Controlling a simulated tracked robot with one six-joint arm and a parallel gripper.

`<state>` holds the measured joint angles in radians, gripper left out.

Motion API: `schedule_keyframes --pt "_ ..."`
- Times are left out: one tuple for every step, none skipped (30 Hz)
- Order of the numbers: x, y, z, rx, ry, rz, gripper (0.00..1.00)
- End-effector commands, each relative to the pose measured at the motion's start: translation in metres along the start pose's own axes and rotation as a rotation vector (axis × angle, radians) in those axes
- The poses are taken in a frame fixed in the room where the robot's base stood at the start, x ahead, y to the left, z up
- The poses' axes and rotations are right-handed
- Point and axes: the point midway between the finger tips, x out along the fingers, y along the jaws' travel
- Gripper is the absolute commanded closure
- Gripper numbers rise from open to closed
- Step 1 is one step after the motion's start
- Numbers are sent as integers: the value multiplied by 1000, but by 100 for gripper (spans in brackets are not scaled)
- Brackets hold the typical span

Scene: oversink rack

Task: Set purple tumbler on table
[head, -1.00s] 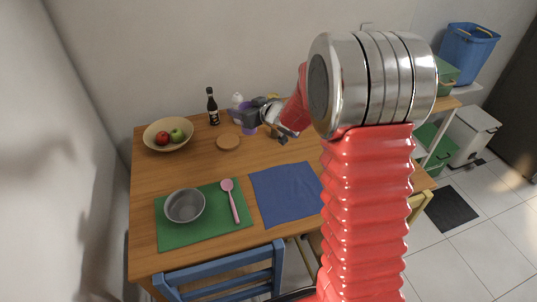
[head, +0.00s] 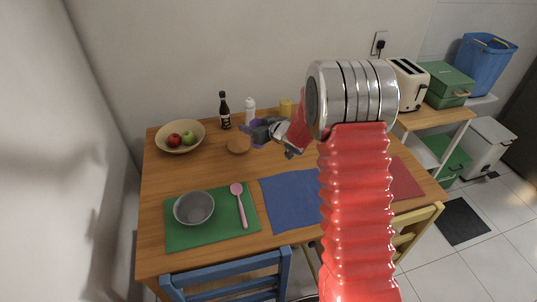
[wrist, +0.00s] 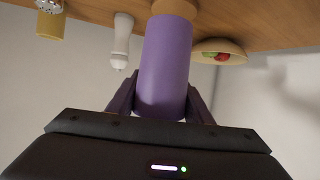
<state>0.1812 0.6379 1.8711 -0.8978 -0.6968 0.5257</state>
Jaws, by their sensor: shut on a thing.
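The purple tumbler (wrist: 165,68) is between the fingers of my gripper (wrist: 160,98) in the wrist view, and the gripper is shut on it. In the head view, the tumbler (head: 257,124) shows only partly behind my gripper (head: 262,131), at the back of the wooden table (head: 225,168). A round brown piece (head: 238,145) lies on the table just left of the gripper and in front of it. I cannot tell whether the tumbler touches the table.
A fruit bowl (head: 180,137) is at the left. A green mat (head: 180,237) holds a grey bowl (head: 194,208) and pink spoon (head: 241,206). A blue mat (head: 291,200) is bare.

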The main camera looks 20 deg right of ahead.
Motion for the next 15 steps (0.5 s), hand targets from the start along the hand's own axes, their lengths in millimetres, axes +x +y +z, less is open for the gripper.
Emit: schedule_keyframes --pt "2 0 6 2 -2 0 76" --pt "4 0 10 3 -3 0 76" --pt "6 0 17 3 -5 -1 76" --pt "8 0 21 3 -4 0 76" --pt "10 0 25 4 -4 0 76" --pt "12 0 32 3 -4 -1 76" --pt "14 0 36 2 -3 -1 76" --pt "16 0 40 3 -3 0 76" --pt "18 0 45 3 -3 1 76" --pt "19 0 47 2 -2 0 76" --pt "20 0 49 1 -2 0 76" --pt "21 0 51 1 -1 0 76" --pt "21 0 52 1 -1 0 76" --pt "22 1 53 1 -1 0 76" --pt "22 1 53 1 0 0 76"
